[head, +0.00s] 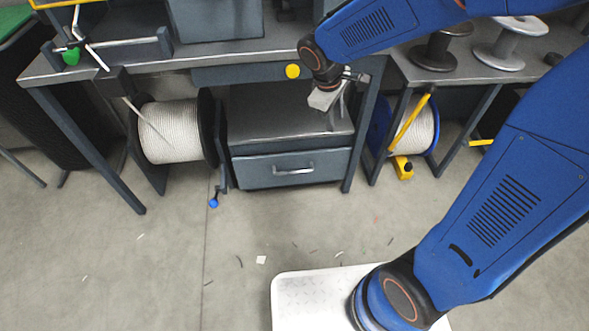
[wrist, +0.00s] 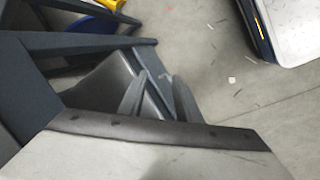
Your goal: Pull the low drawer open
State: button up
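The low drawer (head: 290,171) is the dark grey-blue front of a low cabinet under the bench, with a pale bar handle (head: 294,169) across its middle. It looks shut, its front close to flush with the cabinet. In the wrist view, the cabinet's grey top (wrist: 103,84) shows beyond my fingers, which hide part of the drawer front. My gripper (head: 338,103) is near the bench's front edge, above and to the right of the handle, apart from it. In the wrist view its two dark fingers (wrist: 159,82) stand apart with nothing seen between them.
A yellow knob (head: 292,71) marks a narrow front under the benchtop (head: 150,64). A white cable reel (head: 172,131) stands left of the cabinet, and a blue-rimmed reel (head: 421,131) right of it, past a bench leg (head: 361,130). The floor (head: 240,232) before the drawer has only small scraps.

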jog(key=w+a+f+n+h, duration=0.1)
jog(key=w+a+f+n, duration=0.35)
jog(key=a+f, duration=0.5)
jog(key=n, duration=0.4)
send_near(297, 171)
jog(key=shift+m+h, duration=0.25)
jog(key=shift+h, duration=0.15)
jog(key=x, duration=0.5)
jog(key=a+x, duration=0.1)
jog(key=x, duration=0.1)
jog(key=shift+w+d+f, duration=0.1)
jog(key=shift+d+f, duration=0.1)
jog(key=shift+f, duration=0.25)
jog(key=shift+c, duration=0.3)
grip_shut()
